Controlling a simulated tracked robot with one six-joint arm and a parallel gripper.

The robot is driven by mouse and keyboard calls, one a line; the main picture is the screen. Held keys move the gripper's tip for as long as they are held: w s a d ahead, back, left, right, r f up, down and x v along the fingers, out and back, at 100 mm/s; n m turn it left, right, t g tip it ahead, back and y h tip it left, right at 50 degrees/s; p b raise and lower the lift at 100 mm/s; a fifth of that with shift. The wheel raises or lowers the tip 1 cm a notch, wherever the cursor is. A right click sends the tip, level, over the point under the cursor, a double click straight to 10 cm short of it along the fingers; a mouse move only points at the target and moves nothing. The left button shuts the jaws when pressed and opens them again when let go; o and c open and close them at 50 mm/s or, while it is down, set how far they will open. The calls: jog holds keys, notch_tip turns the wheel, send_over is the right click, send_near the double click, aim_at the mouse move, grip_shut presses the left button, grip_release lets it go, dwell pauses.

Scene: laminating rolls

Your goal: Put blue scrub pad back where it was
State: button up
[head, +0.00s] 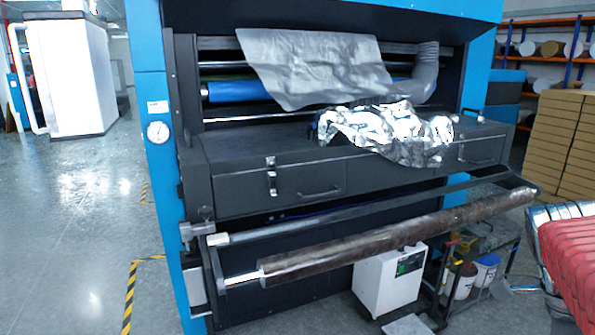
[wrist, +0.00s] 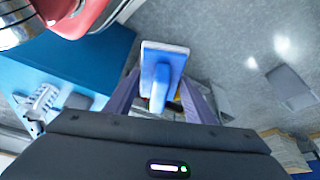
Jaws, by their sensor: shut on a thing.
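The pad is held up off the floor, and the handle's lower end is partly hidden by the gripper. I cannot make out the pad or my gripper in the head view.
A large blue and black laminating machine (head: 320,180) fills the head view, with crumpled silver film (head: 385,135) on its ledge. A long brown roll (head: 390,235) juts out in front. A low cart (head: 475,265) with buckets stands at lower right. Floor (head: 85,220) at left is clear.

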jog(key=shift+s, duration=0.25)
jog(key=shift+w+d+n+t+h, duration=0.25)
jog(key=shift+w+n, duration=0.3)
jog(key=shift+n, duration=0.3)
jog(key=shift+w+d+n+t+h, duration=0.2)
jog(key=shift+w+n, duration=0.3)
jog(key=shift+n, duration=0.35)
jog(key=w+a+f+n+t+y, duration=0.1)
jog(key=w+a+n+t, duration=0.2)
jog(key=w+n, duration=0.75)
jog(key=w+a+f+n+t, duration=0.1)
jog(key=w+a+n+t, duration=0.2)
jog(key=w+n, duration=0.75)
jog(key=w+a+f+n+y, duration=0.1)
jog(key=w+a+f, duration=0.3)
jog(key=w+a, duration=0.3)
jog(key=w+a+f+n+y, duration=0.2)
jog(key=w+a+f, duration=0.2)
jog(key=w+a, duration=0.4)
jog(key=a+t, duration=0.1)
jog(key=a, duration=0.5)
jog(key=shift+w+a, duration=0.3)
jog(key=shift+a, duration=0.1)
